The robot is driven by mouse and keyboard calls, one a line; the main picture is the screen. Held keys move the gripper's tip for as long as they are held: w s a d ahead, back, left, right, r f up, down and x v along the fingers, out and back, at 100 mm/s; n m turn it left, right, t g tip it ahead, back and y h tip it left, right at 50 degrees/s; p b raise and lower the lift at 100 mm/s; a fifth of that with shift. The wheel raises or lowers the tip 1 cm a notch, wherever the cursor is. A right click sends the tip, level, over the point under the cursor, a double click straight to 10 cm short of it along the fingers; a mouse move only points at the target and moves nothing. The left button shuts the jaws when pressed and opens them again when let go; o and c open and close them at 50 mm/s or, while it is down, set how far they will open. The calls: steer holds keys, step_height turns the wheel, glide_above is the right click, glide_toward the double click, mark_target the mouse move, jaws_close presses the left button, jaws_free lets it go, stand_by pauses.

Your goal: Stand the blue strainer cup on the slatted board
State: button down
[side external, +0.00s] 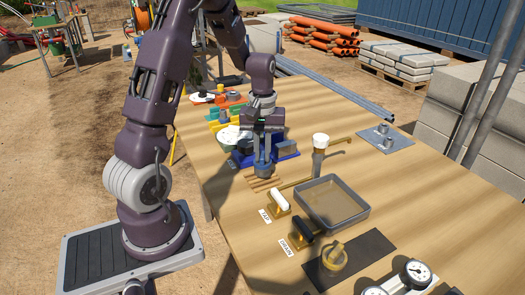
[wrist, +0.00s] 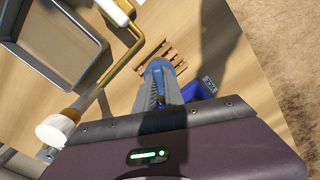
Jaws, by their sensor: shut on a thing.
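The blue strainer cup (side external: 264,171) is held between the fingers of my gripper (side external: 262,157), which is shut on it. In the side view the cup hangs over the back part of the slatted board (side external: 265,185), a small set of wooden slats on the table. The wrist view shows the cup's rounded blue-grey end (wrist: 159,66) at the tips of my gripper (wrist: 160,84), with the slatted board (wrist: 150,53) just beyond it. The cup looks roughly upright. I cannot tell whether it touches the slats.
A blue holder (side external: 240,157) stands behind my gripper. A grey tray (side external: 331,203) and a post with a white cap (side external: 320,142) with brass pipes are to the right.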

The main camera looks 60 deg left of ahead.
mark_target(263, 155)
steer(key=shift+f, duration=0.2)
steer(key=shift+f, duration=0.75)
steer(key=c, duration=0.9)
jaws_free()
steer(key=shift+r, duration=3.45)
